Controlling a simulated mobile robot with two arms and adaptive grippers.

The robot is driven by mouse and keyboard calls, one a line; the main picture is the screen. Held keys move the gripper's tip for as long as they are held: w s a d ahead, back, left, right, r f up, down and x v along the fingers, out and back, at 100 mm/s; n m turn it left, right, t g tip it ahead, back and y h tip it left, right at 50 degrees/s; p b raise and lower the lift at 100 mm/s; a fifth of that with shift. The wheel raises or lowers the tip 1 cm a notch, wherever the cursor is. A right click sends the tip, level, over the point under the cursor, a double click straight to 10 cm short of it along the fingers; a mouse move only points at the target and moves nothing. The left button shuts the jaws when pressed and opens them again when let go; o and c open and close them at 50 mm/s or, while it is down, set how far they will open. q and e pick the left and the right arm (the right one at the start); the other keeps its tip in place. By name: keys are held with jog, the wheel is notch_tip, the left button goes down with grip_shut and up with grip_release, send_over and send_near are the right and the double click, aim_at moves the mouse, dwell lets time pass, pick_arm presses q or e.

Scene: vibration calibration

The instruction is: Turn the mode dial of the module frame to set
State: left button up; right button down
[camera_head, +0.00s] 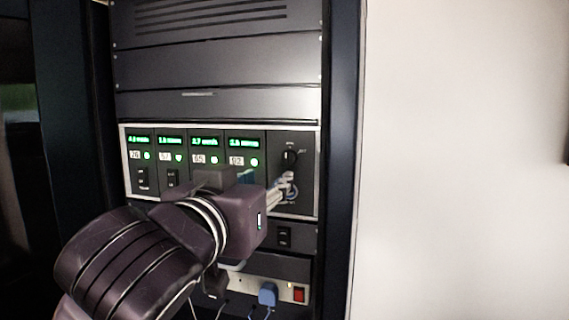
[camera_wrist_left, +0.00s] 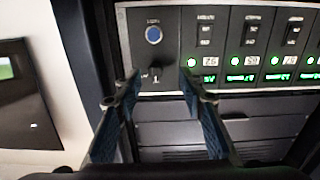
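The module frame (camera_head: 309,190) is a grey rack unit with green-lit modules on the left and a plain panel on the right. Its mode dial (camera_head: 290,157) is a small dark round knob at the top of that panel, with small labels around it. My left gripper (camera_head: 287,185) is in front of the panel, its fingertips just below the dial in the head view. In the left wrist view the two fingers (camera_wrist_left: 159,82) are spread apart with nothing held, the dial area (camera_wrist_left: 154,73) showing between the tips. The dial's exact pointing is too small to tell. My right gripper is out of view.
A blue round button (camera_wrist_left: 153,34) is on the same panel. Below the frame are a dark switch (camera_head: 284,237), a blue plug (camera_head: 267,294) and a red switch (camera_head: 299,295) with cables. The rack's dark post (camera_head: 342,200) stands right of the panel.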

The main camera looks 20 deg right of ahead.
aim_at(286, 162)
pick_arm(q)
jog(key=w+d+p, duration=0.1)
jog(key=w+d+r, duration=0.1)
jog(key=w, duration=0.1)
jog(key=w+d+p, duration=0.1)
jog(key=d, duration=0.1)
jog(key=shift+w+r+p, duration=0.3)
jog(key=shift+w, duration=0.05)
jog(key=shift+x, duration=0.8)
jog(key=shift+f, duration=0.1)
jog(key=shift+c, duration=0.4)
grip_shut()
